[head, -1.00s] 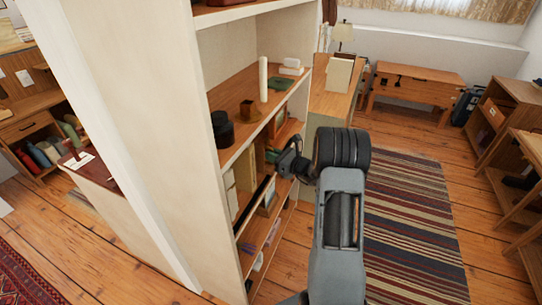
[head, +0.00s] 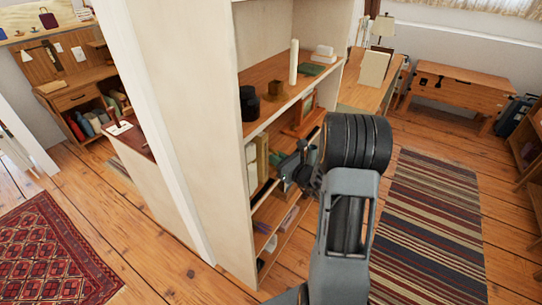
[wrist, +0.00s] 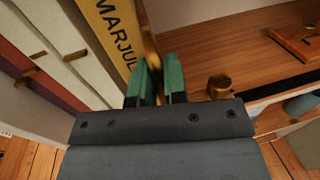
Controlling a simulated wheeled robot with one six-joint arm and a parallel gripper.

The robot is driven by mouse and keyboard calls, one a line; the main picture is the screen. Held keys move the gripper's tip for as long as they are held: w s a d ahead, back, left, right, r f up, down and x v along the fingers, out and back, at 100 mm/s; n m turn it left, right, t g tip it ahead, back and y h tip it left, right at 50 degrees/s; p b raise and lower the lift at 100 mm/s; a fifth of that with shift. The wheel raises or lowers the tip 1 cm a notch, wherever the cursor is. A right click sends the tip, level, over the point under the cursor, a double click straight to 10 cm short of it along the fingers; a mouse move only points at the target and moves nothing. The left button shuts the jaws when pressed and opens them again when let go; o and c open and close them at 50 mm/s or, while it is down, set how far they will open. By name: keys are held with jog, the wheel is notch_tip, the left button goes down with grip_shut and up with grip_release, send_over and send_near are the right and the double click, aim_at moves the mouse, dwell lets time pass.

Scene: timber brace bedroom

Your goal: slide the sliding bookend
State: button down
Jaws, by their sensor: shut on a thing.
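In the wrist view my gripper (wrist: 160,78) has green fingertips shut on a thin upright wooden-brown piece, which appears to be the sliding bookend (wrist: 152,38). Its lower part is hidden between the fingers. A yellow book (wrist: 117,32) with dark lettering stands just left of it. In the head view my gripper (head: 291,172) is at the open front of the tall bookcase, at the shelf with upright books (head: 257,160). The bookend cannot be made out there behind the gripper.
A brass knob (wrist: 220,86) is at the shelf's front edge, right of my fingers. The shelf board (wrist: 235,45) is bare up to a wooden stand (wrist: 303,35). The bookcase's cream side panel (head: 190,130) stands at left. A striped rug (head: 425,220) lies right.

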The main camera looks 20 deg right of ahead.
jog(key=shift+d+r, duration=0.1)
jog(key=shift+r, duration=0.1)
jog(key=c, duration=1.4)
grip_release()
jog(key=shift+s, duration=0.1)
jog(key=shift+o, duration=0.9)
jog(key=v, duration=1.3)
jog(key=shift+s+d+f, duration=0.1)
jog(key=shift+s, duration=0.3)
